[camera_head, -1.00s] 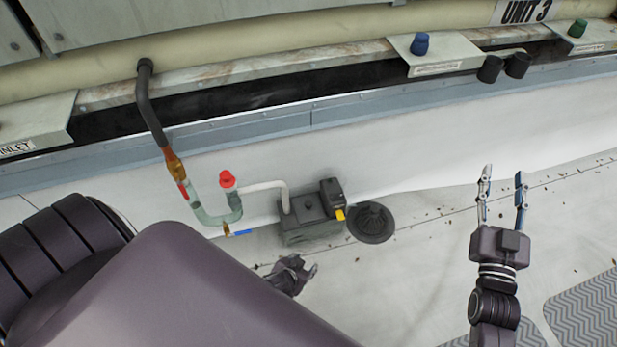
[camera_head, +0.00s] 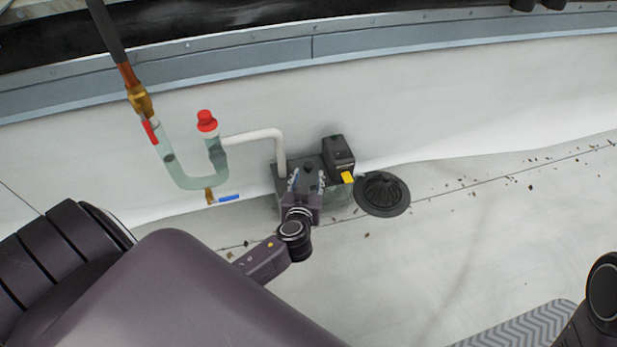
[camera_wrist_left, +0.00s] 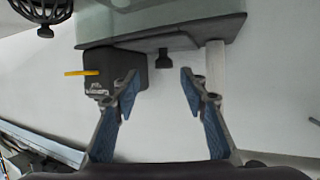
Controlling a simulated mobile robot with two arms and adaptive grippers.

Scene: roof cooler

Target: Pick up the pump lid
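The pump is a box with a dark grey lid (camera_head: 297,163) and a small black knob (camera_head: 309,167) on top. My left gripper (camera_head: 307,177) is over the near side of the lid, fingers open and pointing toward the knob. In the left wrist view the lid (camera_wrist_left: 215,31) appears as a dark plate across the top, its knob (camera_wrist_left: 163,59) ahead of and between the open blue-padded fingers (camera_wrist_left: 160,88). I see no contact; the gap between the fingers is empty. My right gripper is out of view; only part of my right arm shows at the lower right.
A black block (camera_head: 338,153) with a yellow tab (camera_head: 347,177) stands right beside the knob. A white pipe (camera_head: 252,136) enters at the left, from a clear U-pipe (camera_head: 192,182) with a red cap (camera_head: 206,120). A round drain strainer (camera_head: 382,193) lies to the right.

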